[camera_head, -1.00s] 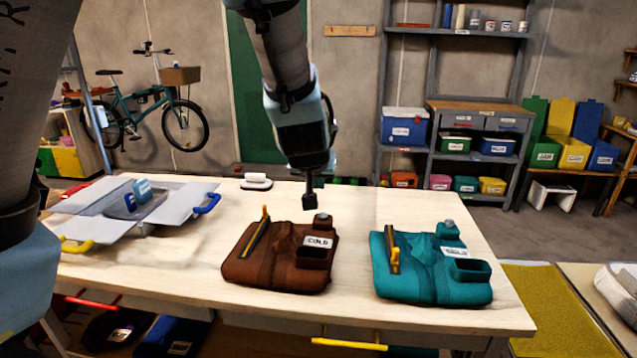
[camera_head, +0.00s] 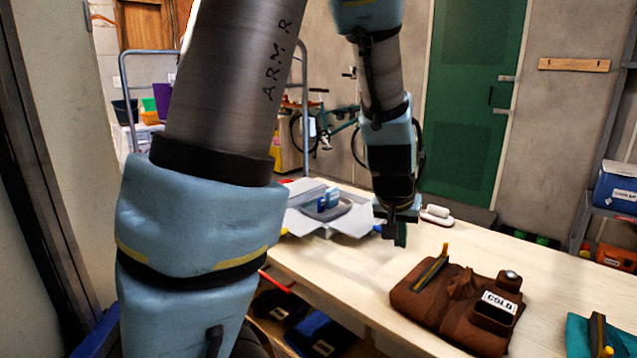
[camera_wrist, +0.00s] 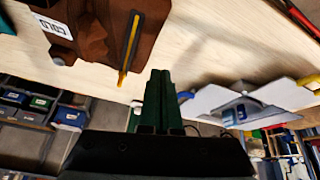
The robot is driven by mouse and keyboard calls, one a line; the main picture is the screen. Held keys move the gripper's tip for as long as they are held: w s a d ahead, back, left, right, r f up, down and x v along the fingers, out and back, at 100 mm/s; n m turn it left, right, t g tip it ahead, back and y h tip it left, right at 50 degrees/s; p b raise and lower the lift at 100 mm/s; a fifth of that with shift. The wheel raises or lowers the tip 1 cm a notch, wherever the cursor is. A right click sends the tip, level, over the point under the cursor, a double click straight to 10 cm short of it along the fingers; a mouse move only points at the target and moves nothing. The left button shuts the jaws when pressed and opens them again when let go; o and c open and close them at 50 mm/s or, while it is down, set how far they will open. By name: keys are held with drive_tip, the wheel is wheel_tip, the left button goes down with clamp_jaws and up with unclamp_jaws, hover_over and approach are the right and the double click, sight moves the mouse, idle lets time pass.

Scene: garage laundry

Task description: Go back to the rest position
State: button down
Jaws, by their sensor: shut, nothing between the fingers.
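My gripper (camera_head: 401,238) hangs above the wooden table (camera_head: 360,290), between the grey open-flapped tray and the brown bag. Its fingers are closed together with nothing between them. The closed fingers also show in the wrist view (camera_wrist: 157,100). My arm reaches down from the top of the head view, and a large part of it fills the left foreground.
A brown bag labelled COLD (camera_head: 455,305) lies on the table, with a teal bag (camera_head: 590,335) at the right edge. The grey tray (camera_head: 350,221) holds blue items. A white-handled brush (camera_head: 437,213) lies at the back. Bins sit under the table.

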drive_tip(key=s+a+n+g+y, duration=0.1)
drive_tip(key=s+a+n, duration=0.1)
drive_tip(key=a, duration=0.9)
drive_tip(key=s+a+f+n+g+y, duration=0.1)
drive_tip(key=s+a, duration=0.3)
drive_tip(key=a, duration=0.8)
drive_tip(key=shift+s+a+n+g+y, duration=0.25)
drive_tip(key=shift+n+g+y, duration=0.15)
drive_tip(key=shift+g, duration=0.1)
